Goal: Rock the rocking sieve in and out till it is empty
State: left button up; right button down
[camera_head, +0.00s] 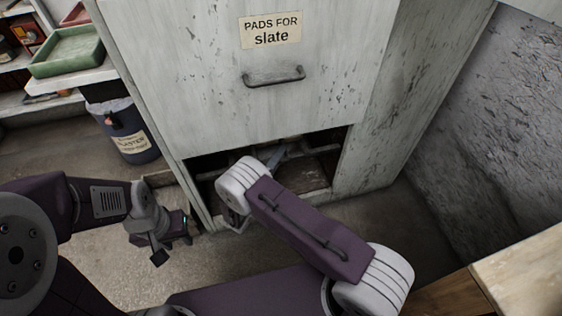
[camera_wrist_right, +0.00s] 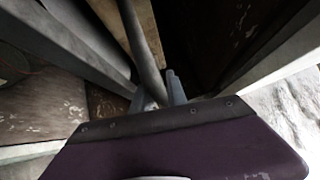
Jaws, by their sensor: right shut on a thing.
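The rocking sieve shows only in part, inside the dark low opening (camera_head: 318,160) of the pale cabinet. My right arm reaches into this opening and covers much of it. In the right wrist view my right gripper (camera_wrist_right: 160,99) is shut on a grey round bar (camera_wrist_right: 143,45), which looks like the sieve's handle. The sieve's mesh and anything lying in it are hidden. My left gripper (camera_head: 172,238) hangs low over the floor, left of the opening and apart from the cabinet. Its fingers are too small and dark to read.
The cabinet front (camera_head: 200,70) above the opening has a handle (camera_head: 273,78) and a label, "PADS FOR slate". A dark bin (camera_head: 125,128) stands at the left, by shelves with a green tray (camera_head: 68,52). A rough wall (camera_head: 505,110) and a wooden top (camera_head: 525,275) bound the right.

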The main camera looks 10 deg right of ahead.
jog(key=shift+r, duration=0.25)
jog(key=c, duration=1.5)
grip_release()
jog(key=shift+o, duration=0.2)
jog(key=p+v, duration=0.2)
jog(key=v, duration=0.7)
jog(key=shift+p, duration=0.4)
jog(key=shift+f, duration=0.15)
